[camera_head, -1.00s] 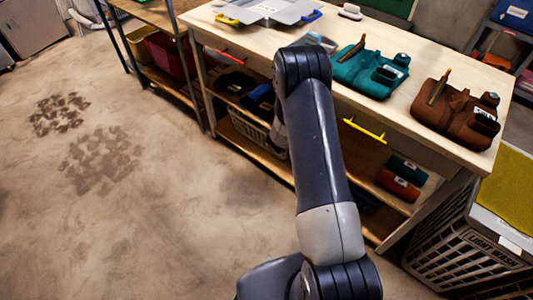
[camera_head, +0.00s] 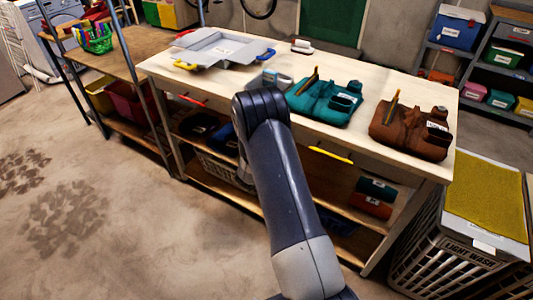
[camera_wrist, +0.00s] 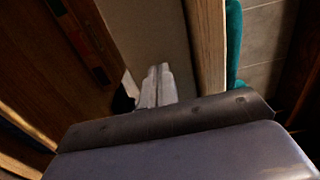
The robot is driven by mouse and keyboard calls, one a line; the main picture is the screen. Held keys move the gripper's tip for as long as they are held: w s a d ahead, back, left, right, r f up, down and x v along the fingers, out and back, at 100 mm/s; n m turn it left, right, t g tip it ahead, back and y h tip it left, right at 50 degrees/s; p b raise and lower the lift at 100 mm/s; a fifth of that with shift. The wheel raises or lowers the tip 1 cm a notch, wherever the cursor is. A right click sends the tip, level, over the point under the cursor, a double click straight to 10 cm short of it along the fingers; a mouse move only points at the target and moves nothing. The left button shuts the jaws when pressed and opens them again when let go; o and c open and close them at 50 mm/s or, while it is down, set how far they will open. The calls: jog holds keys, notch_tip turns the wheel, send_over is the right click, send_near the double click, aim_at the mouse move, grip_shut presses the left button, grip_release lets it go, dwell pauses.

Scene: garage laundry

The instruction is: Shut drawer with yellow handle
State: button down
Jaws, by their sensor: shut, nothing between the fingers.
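The yellow handle (camera_head: 331,154) shows just under the front edge of the wooden workbench (camera_head: 222,82), below the teal tool bag (camera_head: 326,102). The drawer behind it is hard to make out, and I cannot tell how far open it is. A red handle (camera_head: 193,100) sits further left under the same edge. My gripper is hidden behind my arm in the head view. In the wrist view my gripper (camera_wrist: 157,80) is shut and empty, its pale fingers side by side near a wooden edge (camera_wrist: 205,45). The yellow handle is not visible there.
A brown tool bag (camera_head: 412,130) and a grey tray (camera_head: 220,48) stand on the bench top. Lower shelves hold a basket and rolled items (camera_head: 375,190). A laundry basket (camera_head: 450,262) with a yellow top stands right of the bench. The floor at left is clear.

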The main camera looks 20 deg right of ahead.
jog(key=v, duration=1.2)
jog(key=shift+a, duration=0.25)
jog(key=shift+d, duration=0.1)
jog(key=x, duration=1.3)
jog(key=shift+d, duration=0.15)
